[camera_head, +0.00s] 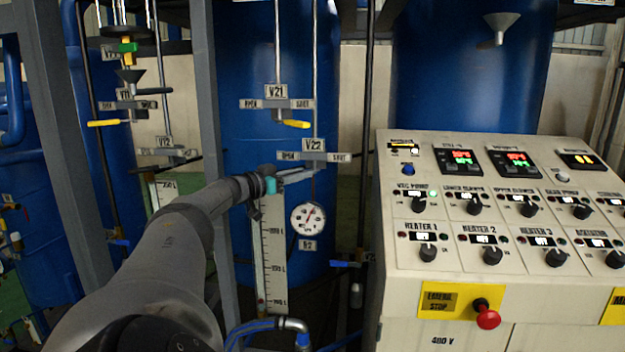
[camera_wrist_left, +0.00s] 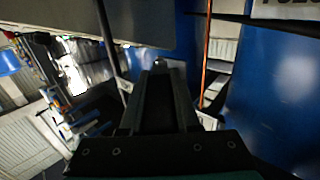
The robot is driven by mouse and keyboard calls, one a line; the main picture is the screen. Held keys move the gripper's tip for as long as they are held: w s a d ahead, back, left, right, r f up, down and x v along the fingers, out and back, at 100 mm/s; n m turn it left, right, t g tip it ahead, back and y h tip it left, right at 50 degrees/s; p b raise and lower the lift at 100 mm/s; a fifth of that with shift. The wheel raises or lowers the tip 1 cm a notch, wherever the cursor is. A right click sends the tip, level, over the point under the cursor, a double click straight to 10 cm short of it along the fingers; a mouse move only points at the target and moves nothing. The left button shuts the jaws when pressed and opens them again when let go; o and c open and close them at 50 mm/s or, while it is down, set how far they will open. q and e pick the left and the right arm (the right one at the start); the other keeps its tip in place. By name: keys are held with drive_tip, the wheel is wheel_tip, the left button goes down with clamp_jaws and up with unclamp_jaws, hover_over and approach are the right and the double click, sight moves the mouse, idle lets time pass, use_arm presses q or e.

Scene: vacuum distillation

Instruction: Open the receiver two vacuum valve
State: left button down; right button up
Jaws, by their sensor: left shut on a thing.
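The valve labelled V22 (camera_head: 313,146) is on a thin vertical pipe in front of a blue tank, above a round gauge (camera_head: 308,217) tagged R2. Its plate reads OPEN on the left and SHUT on the right. My left gripper (camera_head: 308,172) reaches in from the left, with its fingers just below the OPEN side of the plate. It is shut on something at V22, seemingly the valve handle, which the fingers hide. In the left wrist view the fingers (camera_wrist_left: 160,95) look close together, and the held part is too dark to make out. My right gripper is not in view.
Valve V21 (camera_head: 277,91), with a yellow handle (camera_head: 296,124) pointing right, is just above. A grey post (camera_head: 212,100) stands left of the valves. The control panel (camera_head: 500,205), with knobs and a red emergency stop (camera_head: 487,316), fills the right side.

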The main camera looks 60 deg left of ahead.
use_arm(q)
drive_tip(key=shift+r, duration=0.2)
drive_tip(key=c, duration=1)
unclamp_jaws()
drive_tip(key=o, duration=0.4)
drive_tip(key=shift+f, duration=0.15)
drive_tip(key=shift+c, duration=0.2)
